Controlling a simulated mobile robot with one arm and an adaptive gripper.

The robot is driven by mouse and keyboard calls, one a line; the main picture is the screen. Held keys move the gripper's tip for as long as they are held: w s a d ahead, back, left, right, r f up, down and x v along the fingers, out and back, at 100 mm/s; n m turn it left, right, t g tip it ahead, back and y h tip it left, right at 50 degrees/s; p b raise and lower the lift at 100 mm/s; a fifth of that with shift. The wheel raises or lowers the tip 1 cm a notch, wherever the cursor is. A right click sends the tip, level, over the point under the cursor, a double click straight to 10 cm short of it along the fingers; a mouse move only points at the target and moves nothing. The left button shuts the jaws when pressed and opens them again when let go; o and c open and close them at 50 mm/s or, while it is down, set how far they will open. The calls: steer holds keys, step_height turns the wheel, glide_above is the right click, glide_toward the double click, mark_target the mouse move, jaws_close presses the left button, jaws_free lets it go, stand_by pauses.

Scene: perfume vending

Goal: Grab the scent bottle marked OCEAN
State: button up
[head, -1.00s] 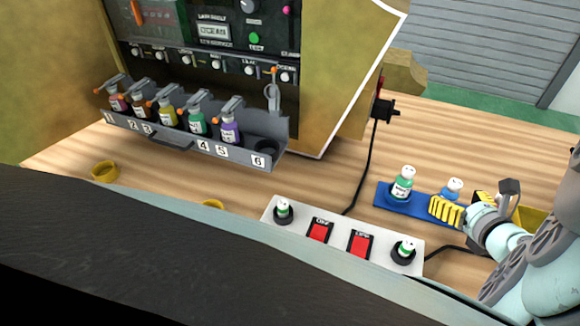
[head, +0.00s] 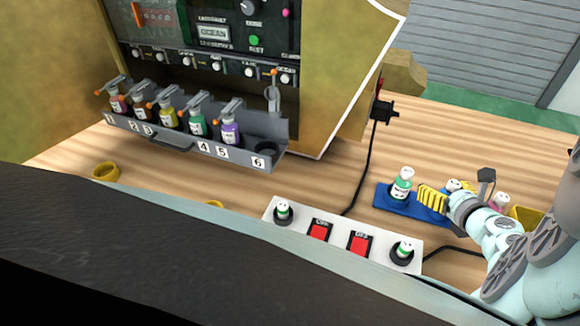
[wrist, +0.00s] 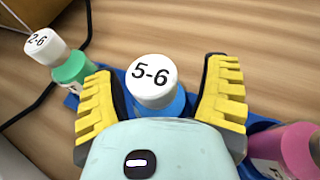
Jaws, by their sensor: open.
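A blue bottle (wrist: 165,107) with a white cap reading "5-6" stands between the two yellow fingers of my open gripper (wrist: 161,72) in the wrist view. I see no clear gap or contact at its sides. In the head view its white cap (head: 453,184) shows just behind the fingers, its body mostly hidden. No OCEAN label is readable on it. A display (head: 213,32) on the machine reads OCEAN. A green bottle (wrist: 72,66) capped "2-6" stands left of the gripper, and a pink bottle (wrist: 285,147) stands to the right.
The bottles stand on a blue tray (head: 384,195). A machine rack (head: 215,150) holds several bottles; slot 6 is empty. A white panel (head: 337,229) with red switches is at the front. A black cable (head: 366,150) runs over the wooden table. A yellow container (head: 528,217) stands at right.

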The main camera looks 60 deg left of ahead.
jaws_close()
stand_by(0.4)
stand_by(0.5)
